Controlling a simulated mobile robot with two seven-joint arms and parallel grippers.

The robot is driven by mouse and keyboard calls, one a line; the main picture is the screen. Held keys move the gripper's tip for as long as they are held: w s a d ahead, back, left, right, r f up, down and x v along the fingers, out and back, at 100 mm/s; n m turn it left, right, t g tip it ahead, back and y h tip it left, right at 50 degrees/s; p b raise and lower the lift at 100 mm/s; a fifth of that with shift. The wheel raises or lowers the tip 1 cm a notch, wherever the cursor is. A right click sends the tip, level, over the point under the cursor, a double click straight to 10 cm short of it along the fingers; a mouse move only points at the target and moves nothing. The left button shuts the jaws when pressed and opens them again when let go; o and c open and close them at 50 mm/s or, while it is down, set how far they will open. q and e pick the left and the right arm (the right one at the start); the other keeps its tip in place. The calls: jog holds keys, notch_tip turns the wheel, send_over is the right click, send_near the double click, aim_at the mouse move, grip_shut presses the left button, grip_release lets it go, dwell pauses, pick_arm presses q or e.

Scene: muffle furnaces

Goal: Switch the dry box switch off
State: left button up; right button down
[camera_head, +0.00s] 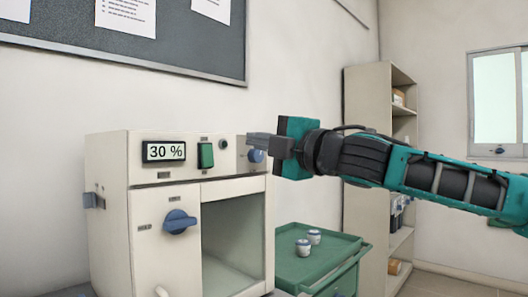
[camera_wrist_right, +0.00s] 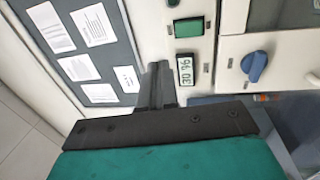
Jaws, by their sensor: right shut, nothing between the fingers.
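The dry box (camera_head: 163,255) is a cream cabinet on the left, with a lit display (camera_head: 164,151) reading "30 %". A green rocker switch (camera_head: 205,155) sits right of the display; it also shows in the right wrist view (camera_wrist_right: 188,27). I cannot tell its tilt. My right gripper (camera_head: 252,141) is shut and empty, in front of the panel's right end. It partly covers a small blue knob (camera_head: 256,156) there. In the right wrist view the closed fingers (camera_wrist_right: 159,68) point toward the panel beside the display. My left gripper is not in view.
A large blue knob (camera_head: 179,221) sticks out from the lower left panel, beside a compartment whose inside shows. A green cart (camera_head: 290,235) with two small jars (camera_head: 308,242) stands to the right. A shelf (camera_head: 370,90) stands behind my right arm. A notice board (camera_head: 110,50) hangs above.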

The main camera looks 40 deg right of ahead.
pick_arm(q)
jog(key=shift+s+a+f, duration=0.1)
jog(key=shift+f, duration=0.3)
pick_arm(e)
jog(key=shift+s+d, duration=0.1)
jog(key=shift+s, duration=0.3)
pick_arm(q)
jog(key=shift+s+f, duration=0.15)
